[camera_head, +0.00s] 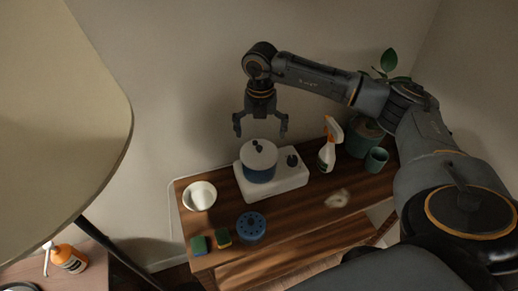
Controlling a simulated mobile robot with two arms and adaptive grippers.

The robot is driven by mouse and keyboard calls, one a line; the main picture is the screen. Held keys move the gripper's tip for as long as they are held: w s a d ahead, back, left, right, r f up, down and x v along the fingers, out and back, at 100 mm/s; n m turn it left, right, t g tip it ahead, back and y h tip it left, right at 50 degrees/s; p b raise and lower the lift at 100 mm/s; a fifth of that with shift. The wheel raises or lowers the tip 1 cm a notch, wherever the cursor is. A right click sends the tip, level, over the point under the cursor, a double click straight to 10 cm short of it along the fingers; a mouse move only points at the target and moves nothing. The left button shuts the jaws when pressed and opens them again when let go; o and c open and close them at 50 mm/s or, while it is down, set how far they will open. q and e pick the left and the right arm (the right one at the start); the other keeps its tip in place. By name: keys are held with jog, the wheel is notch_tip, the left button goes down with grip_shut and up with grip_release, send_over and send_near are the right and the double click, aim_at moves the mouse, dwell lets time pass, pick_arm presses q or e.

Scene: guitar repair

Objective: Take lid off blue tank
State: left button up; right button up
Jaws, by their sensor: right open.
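The blue tank (260,175) stands upright on a white base (290,186) on the wooden table. A pale round lid (259,158) with a dark knob (258,149) sits on top of the tank. My right gripper (260,132) hangs above the lid, pointing down, with its fingers spread apart and nothing between them. There is a gap between the fingertips and the knob. My left gripper is out of view.
The wooden table (290,229) also holds a white bowl (200,196), a blue disc with holes (251,227), two sponges (223,237), a spray bottle (328,149), a green cup (376,160) and a potted plant (363,140). A lampshade (60,120) fills the left.

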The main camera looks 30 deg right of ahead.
aim_at(259, 148)
jog(key=shift+f, duration=0.25)
jog(key=shift+w+f+p, duration=0.1)
jog(key=shift+f+p, duration=0.75)
jog(key=shift+p, duration=0.1)
notch_tip(259, 148, down, 2)
jog(key=shift+w+f+p, duration=0.1)
jog(key=shift+f+p, duration=0.15)
jog(key=shift+p, duration=0.15)
jog(key=shift+f, duration=0.45)
jog(key=shift+c, duration=0.2)
jog(key=c, duration=1.4)
jog(key=shift+a, duration=0.1)
grip_shut()
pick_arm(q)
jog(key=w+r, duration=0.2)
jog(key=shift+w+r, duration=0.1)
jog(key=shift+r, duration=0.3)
